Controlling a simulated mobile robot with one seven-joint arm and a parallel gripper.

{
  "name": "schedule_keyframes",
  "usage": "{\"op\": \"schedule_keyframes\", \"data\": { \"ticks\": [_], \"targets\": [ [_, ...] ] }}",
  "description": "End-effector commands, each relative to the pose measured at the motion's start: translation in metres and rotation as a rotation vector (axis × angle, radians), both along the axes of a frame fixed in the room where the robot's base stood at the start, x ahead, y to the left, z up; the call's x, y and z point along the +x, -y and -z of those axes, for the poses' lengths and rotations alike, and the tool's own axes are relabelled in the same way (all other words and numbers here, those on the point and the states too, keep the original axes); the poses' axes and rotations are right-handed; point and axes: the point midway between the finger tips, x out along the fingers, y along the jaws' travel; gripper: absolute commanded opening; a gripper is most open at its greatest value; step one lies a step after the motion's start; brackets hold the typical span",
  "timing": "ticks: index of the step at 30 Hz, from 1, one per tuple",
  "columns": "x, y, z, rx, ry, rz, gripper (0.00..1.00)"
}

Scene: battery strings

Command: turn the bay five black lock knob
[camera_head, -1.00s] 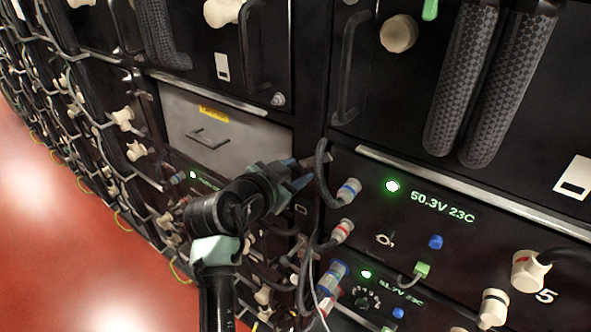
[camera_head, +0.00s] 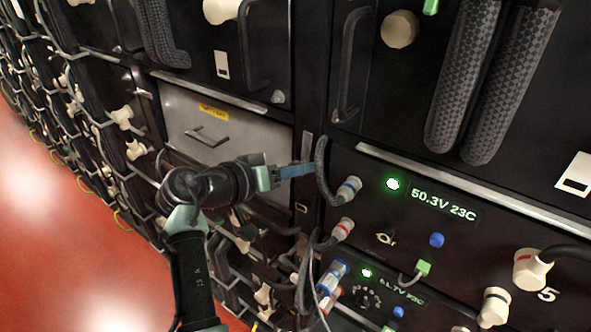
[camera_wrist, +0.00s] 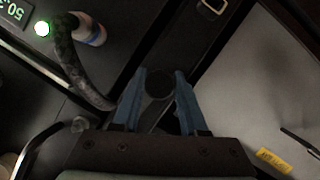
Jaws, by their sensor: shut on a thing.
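The black lock knob (camera_wrist: 159,84) shows in the wrist view as a dark round end between my fingers, on the dark upright strip between the grey drawer and the 50.3V module. My gripper (camera_wrist: 160,80) has its two blue fingers on either side of the knob, shut on it. In the head view my gripper (camera_head: 312,169) reaches the strip from the left, just behind a black cable loop. There the knob is hidden by the fingers and cable. How far the knob is turned cannot be told.
The black cable loop (camera_head: 323,172) hangs close beside my fingertips and plugs into the module (camera_head: 465,240) marked 5. More connectors (camera_head: 342,230) and cables crowd below.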

Motion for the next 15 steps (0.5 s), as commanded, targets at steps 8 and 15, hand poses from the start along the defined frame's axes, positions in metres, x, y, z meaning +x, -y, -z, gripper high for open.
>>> {"op": "schedule_keyframes", "data": {
  "ticks": [8,15],
  "targets": [
    [-0.0004,0.0005,0.0014,-0.067,-0.052,0.002,0.0],
    [-0.0004,0.0004,0.0014,-0.078,-0.06,0.002,0.0]
  ]
}}
